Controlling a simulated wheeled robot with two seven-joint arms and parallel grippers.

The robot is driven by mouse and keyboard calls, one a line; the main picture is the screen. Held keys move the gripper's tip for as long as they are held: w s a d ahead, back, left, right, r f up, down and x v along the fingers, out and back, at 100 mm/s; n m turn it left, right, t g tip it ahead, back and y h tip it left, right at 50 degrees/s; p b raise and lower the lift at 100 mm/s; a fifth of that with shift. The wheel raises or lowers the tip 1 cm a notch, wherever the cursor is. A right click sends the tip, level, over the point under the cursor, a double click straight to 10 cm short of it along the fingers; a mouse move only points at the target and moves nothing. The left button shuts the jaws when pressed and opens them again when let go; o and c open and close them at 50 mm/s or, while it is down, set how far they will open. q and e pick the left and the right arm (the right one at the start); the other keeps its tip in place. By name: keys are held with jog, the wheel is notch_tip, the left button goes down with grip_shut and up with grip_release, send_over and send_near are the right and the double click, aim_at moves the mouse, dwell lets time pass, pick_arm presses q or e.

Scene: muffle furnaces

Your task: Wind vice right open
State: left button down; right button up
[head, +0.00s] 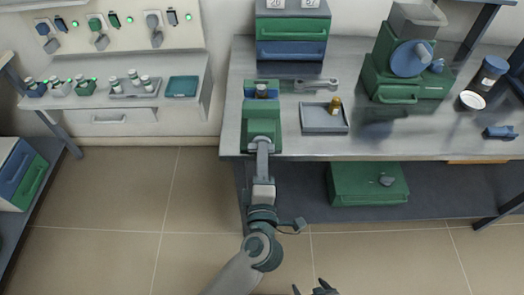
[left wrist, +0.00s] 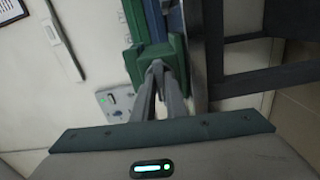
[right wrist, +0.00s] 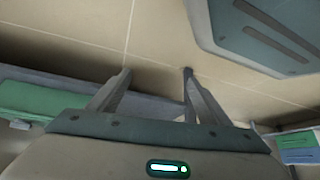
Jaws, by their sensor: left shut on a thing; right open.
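The green vice (head: 261,122) with a blue jaw (head: 249,91) stands at the front left edge of the workbench. A small dark piece (head: 262,91) sits at its jaws; I cannot tell how tightly it is held. My left gripper (head: 263,146) reaches the front of the vice. In the left wrist view its fingertips (left wrist: 158,68) are shut at the green vice's end, on the vice handle, which they mostly hide. My right gripper (right wrist: 156,70) is open and empty over the floor, and its tips (head: 316,289) show at the bottom of the head view.
A grey tray (head: 324,119) with a brass piece (head: 335,105) lies right of the vice. A wrench (head: 308,85) lies behind it. A green machine (head: 408,75) stands farther right. A green box (head: 367,184) is on the lower shelf. The floor in front is clear.

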pick_arm(q)
jog(key=n, duration=1.1)
jog(key=shift+n+p, duration=0.35)
jog(key=shift+n, duration=0.05)
pick_arm(e)
jog(key=shift+w+a+r+t, duration=0.45)
jog(key=shift+a+r+t, duration=0.05)
jog(key=shift+r, duration=0.1)
jog(key=shift+d, duration=0.1)
jog(key=shift+s, duration=0.35)
pick_arm(q)
jog(key=c, duration=1.8)
grip_release()
jog(key=shift+c, duration=0.2)
jog(key=shift+o, duration=0.2)
pick_arm(e)
jog(key=shift+s+f, duration=0.15)
